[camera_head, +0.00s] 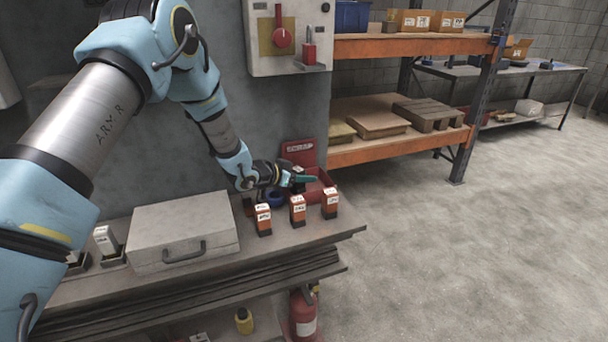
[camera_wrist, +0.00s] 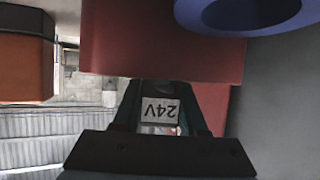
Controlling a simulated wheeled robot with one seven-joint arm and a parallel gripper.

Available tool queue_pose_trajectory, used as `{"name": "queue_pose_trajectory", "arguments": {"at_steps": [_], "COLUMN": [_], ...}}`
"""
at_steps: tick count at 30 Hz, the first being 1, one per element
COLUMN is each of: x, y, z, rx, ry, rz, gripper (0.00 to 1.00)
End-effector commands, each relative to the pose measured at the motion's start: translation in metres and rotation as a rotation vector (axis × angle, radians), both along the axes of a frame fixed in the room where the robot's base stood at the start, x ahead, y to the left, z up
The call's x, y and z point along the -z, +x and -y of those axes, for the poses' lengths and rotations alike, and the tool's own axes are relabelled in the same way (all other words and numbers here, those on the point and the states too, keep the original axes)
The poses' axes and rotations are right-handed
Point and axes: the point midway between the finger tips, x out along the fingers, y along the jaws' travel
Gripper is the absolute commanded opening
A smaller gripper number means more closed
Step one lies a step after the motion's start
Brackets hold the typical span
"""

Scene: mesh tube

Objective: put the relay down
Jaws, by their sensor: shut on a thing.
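My gripper (camera_head: 303,179) is at the red bin (camera_head: 320,187) at the back right of the bench, in the head view. In the wrist view its jaws (camera_wrist: 164,92) are shut on the relay (camera_wrist: 160,110), whose white label reads 24V upside down. Most of the relay's body is hidden, and I cannot tell whether it touches anything below. A broad red surface (camera_wrist: 165,45) lies just past the fingertips. Three orange relays with white tops stand upright in front of the bin: left (camera_head: 263,219), middle (camera_head: 298,209) and right (camera_head: 330,202).
A blue ring-shaped thing (camera_head: 276,200) sits left of the bin; a blue ring also shows in the wrist view (camera_wrist: 245,12). A grey case (camera_head: 183,232) fills the bench's middle. A red sign (camera_head: 300,149) stands behind the bin. Orange shelving (camera_head: 400,146) stands at the right.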

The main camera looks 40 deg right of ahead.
Motion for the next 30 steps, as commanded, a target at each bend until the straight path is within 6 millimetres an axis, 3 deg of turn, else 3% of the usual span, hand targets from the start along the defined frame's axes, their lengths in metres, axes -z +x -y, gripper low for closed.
{"name": "queue_pose_trajectory", "arguments": {"at_steps": [11,12,15,25,30], "x": [0.005,0.006,0.005,-0.001,-0.007], "y": [0.0,0.0,0.0,0.0,0.001], "z": [0.0,0.0,0.0,0.0,-0.023], "rx": [0.0,0.0,0.0,0.0,-0.004], "ry": [-0.001,-0.001,-0.001,-0.001,-0.001], "rz": [0.0,0.0,0.0,0.0,0.001], "gripper": [0.0,0.43,0.54,0.54,0.54]}}
